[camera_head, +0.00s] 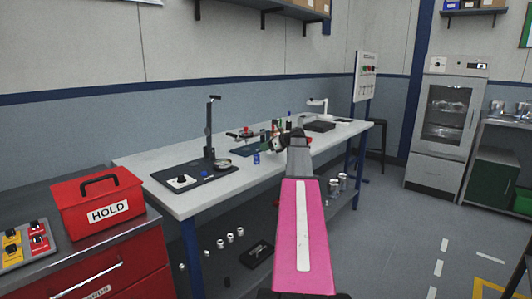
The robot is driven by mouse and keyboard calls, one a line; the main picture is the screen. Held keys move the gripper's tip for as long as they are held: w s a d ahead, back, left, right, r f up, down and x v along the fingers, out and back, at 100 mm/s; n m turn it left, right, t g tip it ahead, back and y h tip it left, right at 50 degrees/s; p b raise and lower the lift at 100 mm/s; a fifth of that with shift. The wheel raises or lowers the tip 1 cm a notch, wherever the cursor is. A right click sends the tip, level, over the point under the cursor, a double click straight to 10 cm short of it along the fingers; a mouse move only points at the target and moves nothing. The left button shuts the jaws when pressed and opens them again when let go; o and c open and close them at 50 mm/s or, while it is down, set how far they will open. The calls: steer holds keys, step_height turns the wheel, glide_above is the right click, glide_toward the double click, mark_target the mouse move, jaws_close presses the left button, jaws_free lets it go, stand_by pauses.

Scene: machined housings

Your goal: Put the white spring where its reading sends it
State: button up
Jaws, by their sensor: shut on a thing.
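My gripper (274,146) is over the middle of the white workbench (150,162), at the far end of my pink arm. It is small and dark in this view. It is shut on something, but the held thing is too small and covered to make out. I cannot pick out the white spring anywhere. A black measuring stand (209,128) with an upright post and a small round dish (223,163) stands on a dark base plate at the bench's left, left of my gripper and apart from it.
A red HOLD box (97,204) sits on a red cabinet at left, beside a switch panel (24,246). A small blue piece (256,158) is near my gripper. A dark tray (320,126) and a white lamp-like device (318,103) stand farther right. Metal cylinders lie below the bench.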

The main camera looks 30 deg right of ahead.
steer(key=shift+f, duration=1.3)
steer(key=shift+f, duration=0.1)
steer(key=o, duration=1)
steer(key=v, duration=1.2)
steer(key=shift+r, duration=0.2)
